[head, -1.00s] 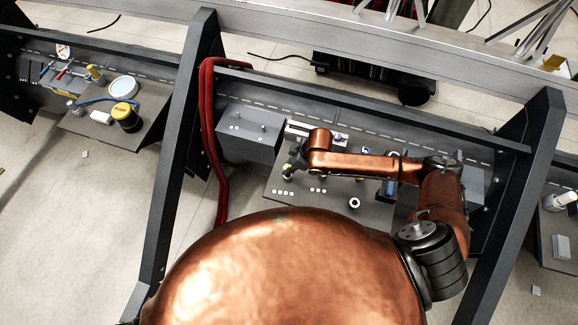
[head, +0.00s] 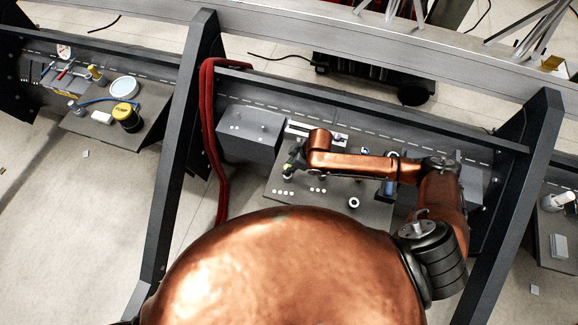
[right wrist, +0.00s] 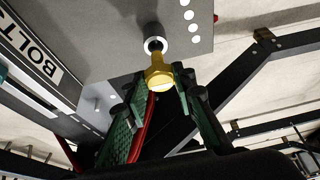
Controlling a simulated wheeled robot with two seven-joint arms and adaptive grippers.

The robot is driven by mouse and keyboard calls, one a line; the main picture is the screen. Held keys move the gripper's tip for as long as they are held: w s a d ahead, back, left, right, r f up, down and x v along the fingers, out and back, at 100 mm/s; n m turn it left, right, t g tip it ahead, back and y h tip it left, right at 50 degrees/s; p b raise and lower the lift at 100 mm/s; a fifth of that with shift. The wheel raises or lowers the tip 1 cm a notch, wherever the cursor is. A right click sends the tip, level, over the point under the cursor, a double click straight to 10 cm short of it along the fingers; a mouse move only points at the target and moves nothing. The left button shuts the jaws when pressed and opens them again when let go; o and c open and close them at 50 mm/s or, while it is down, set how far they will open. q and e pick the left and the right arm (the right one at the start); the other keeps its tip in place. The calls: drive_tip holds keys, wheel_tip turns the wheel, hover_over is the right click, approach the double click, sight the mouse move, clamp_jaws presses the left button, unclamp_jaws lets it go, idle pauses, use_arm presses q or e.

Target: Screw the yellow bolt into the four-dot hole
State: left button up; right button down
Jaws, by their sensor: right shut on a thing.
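My right gripper (right wrist: 155,88) is shut on the yellow bolt (right wrist: 160,73), which sits between its green finger pads in the right wrist view. The bolt's far end meets a pale ringed hole (right wrist: 152,46) in the grey plate (right wrist: 120,45). How deep it sits, I cannot tell. The row of white dots (right wrist: 188,15) lies beside that hole. In the head view, the right gripper (head: 290,169) is over the left part of the plate, just above the four-dot row (head: 283,192); it hides most of the bolt. My left gripper is out of view.
A three-dot row (head: 318,190) and a white ring (head: 353,203) are on the plate to the right. A grey box (head: 250,135) stands left of the plate, with red hoses (head: 208,150) beyond it. A strip labelled BOLT (right wrist: 30,45) shows in the right wrist view.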

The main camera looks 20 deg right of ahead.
drive_tip(key=shift+f+b, duration=0.95)
drive_tip(key=shift+f, duration=1.55)
drive_tip(key=c, duration=1.5)
unclamp_jaws()
drive_tip(key=v, duration=1.2)
drive_tip(key=shift+w, duration=0.1)
